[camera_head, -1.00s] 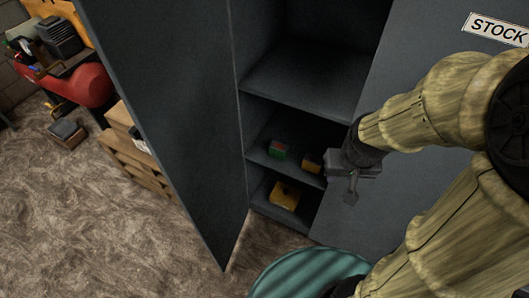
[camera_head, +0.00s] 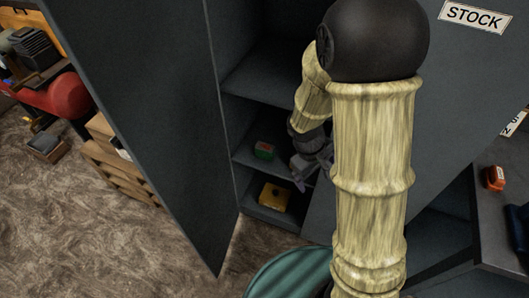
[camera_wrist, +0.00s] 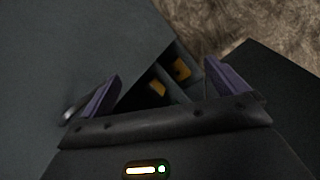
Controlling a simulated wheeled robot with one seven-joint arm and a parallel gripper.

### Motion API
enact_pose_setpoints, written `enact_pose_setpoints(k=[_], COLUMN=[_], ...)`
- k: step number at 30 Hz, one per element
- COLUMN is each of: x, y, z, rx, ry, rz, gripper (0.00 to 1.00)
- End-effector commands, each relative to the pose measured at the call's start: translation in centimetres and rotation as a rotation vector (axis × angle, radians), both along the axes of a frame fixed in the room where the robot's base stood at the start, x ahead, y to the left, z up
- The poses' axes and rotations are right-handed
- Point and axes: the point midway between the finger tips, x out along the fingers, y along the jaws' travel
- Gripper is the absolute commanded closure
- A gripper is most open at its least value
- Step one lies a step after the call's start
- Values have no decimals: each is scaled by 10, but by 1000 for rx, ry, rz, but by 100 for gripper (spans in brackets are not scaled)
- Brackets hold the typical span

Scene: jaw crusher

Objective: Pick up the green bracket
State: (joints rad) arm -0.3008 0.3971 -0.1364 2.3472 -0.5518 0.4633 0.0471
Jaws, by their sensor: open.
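A small green block-like thing with some red on it (camera_head: 264,150), perhaps the green bracket, sits on the middle shelf of the open grey cabinet in the head view. Its exact shape is too small to tell. My gripper (camera_head: 312,168) is just right of it at the cabinet opening, apart from it and partly hidden by my arm. In the wrist view my gripper (camera_wrist: 165,72) is open, with its two purple fingers wide apart and nothing between them. I cannot make out the green thing in the wrist view.
A yellow part (camera_head: 274,197) lies on the lower shelf. The wrist view shows two yellow things (camera_wrist: 181,68) on shelves. The open cabinet door (camera_head: 150,120) stands left. A teal ribbed drum (camera_head: 285,275) is in front. A bench with an orange item (camera_head: 493,178) is right.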

Motion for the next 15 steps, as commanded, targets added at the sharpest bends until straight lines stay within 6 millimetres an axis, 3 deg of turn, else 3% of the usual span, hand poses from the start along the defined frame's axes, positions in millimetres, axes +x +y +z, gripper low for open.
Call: enact_pose_setpoints(k=[1,8,15], x=[9,53,104], y=[4,16,50], z=[-16,-69,-122], rx=[-54,-326,-638], ry=[31,126,176], rz=[83,469,895], gripper=[2,2,2])
